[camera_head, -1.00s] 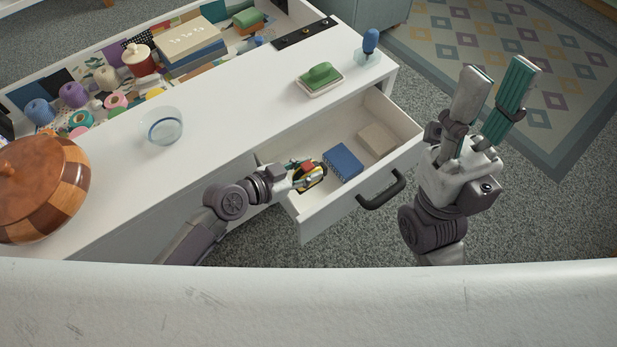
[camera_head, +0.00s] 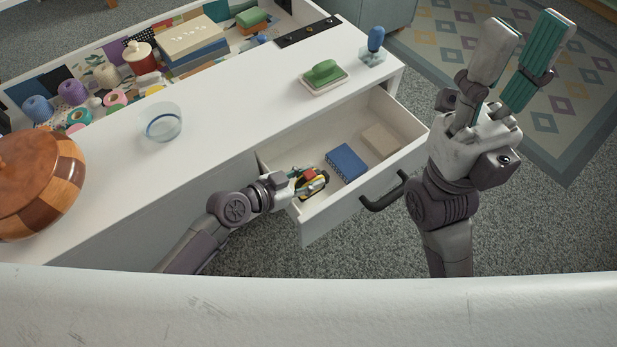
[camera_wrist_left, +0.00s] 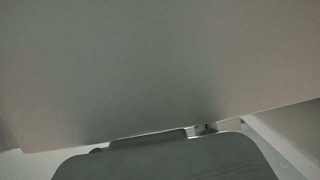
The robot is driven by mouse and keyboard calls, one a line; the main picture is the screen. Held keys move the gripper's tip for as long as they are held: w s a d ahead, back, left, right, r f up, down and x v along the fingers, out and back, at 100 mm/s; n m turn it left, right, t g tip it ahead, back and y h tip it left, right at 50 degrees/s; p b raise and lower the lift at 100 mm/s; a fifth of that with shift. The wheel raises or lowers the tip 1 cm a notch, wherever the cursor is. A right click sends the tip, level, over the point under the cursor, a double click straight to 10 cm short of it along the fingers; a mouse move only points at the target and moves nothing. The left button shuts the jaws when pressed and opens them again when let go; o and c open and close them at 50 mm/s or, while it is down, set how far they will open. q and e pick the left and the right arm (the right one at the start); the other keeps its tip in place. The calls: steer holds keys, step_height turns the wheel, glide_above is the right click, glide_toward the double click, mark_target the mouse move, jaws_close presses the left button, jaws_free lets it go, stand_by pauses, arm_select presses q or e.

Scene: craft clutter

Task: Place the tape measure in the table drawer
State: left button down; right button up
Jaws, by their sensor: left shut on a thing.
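The tape measure (camera_head: 313,186), yellow and black with a red part, is at the left end of the open table drawer (camera_head: 322,222), inside its walls. My left gripper (camera_head: 304,184) reaches in over the drawer's left side and is shut on it. I cannot tell whether the tape measure touches the drawer floor. In the left wrist view a pale surface and a dark grey part fill the picture, and the tape measure is not visible. My right gripper (camera_head: 518,65) is raised to the right of the drawer, its fingers spread and empty.
The drawer also holds a blue box (camera_head: 346,162) and a beige block (camera_head: 381,140). Its black handle (camera_head: 384,194) faces front. On the tabletop are a glass bowl (camera_head: 162,124), a green stamp (camera_head: 323,74), a blue-handled tool (camera_head: 375,42) and a wooden pot (camera_head: 38,185).

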arm_select(q)
steer(key=c, duration=0.8)
jaws_free()
steer(key=shift+s+f, duration=0.15)
steer(key=shift+f, duration=0.15)
steer(key=shift+o, duration=0.2)
steer(key=shift+f, duration=0.1)
steer(key=shift+s, duration=0.1)
